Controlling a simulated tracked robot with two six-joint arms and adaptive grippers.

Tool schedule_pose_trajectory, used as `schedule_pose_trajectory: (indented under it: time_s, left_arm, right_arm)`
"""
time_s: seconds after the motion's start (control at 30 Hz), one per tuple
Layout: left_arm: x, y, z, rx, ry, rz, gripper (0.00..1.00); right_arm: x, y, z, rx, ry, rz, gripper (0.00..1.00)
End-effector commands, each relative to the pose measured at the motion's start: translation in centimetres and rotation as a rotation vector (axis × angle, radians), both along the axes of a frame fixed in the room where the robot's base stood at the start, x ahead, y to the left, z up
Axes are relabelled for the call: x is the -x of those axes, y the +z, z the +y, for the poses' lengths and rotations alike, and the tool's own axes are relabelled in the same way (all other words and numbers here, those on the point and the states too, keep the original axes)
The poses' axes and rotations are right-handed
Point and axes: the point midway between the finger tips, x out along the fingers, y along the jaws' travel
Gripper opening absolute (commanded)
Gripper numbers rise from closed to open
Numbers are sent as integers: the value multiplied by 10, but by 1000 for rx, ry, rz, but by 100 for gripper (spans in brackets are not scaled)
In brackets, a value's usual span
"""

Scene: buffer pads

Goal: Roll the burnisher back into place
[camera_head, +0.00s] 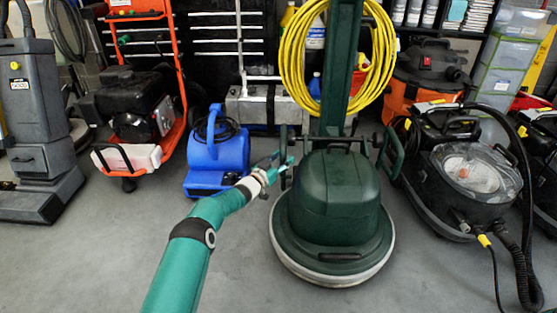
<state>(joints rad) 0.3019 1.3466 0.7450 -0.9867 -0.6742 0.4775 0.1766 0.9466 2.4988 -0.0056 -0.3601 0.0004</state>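The burnisher (338,200) is a dark green floor machine with a round base and a pale lower rim. It stands upright on the grey floor at the centre. Its dark green column (342,70) rises out of the top of the view, with a coiled yellow cord around it. My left arm comes up from the bottom left, and my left gripper (284,170) is at the left side of the burnisher's body, by a dark fitting there. Its fingers are small and overlap dark parts, so I cannot tell whether they grip anything. My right gripper is not in view.
A blue blower (216,160) stands just left of the burnisher. An orange-framed machine (135,110) and a grey upright machine (38,125) are further left. A black vacuum (465,180) with a hose stands close on the right. The floor in front is clear.

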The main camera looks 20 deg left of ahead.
Motion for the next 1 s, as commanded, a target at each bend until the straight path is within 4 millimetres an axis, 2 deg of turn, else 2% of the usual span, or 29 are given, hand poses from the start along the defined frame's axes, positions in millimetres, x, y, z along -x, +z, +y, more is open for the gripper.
schedule_pose_trajectory:
  time_s: [0.27,0.47,0.67,1.0]
  left_arm:
    - [2,1,-1,-2,-3,-1,50]
    - [13,0,3,1,-4,1,50]
    - [35,0,10,0,-1,2,50]
    - [87,-1,25,0,3,2,50]
  right_arm:
    - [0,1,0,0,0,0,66]
    - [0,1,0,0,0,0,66]
    - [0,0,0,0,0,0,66]
    - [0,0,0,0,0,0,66]
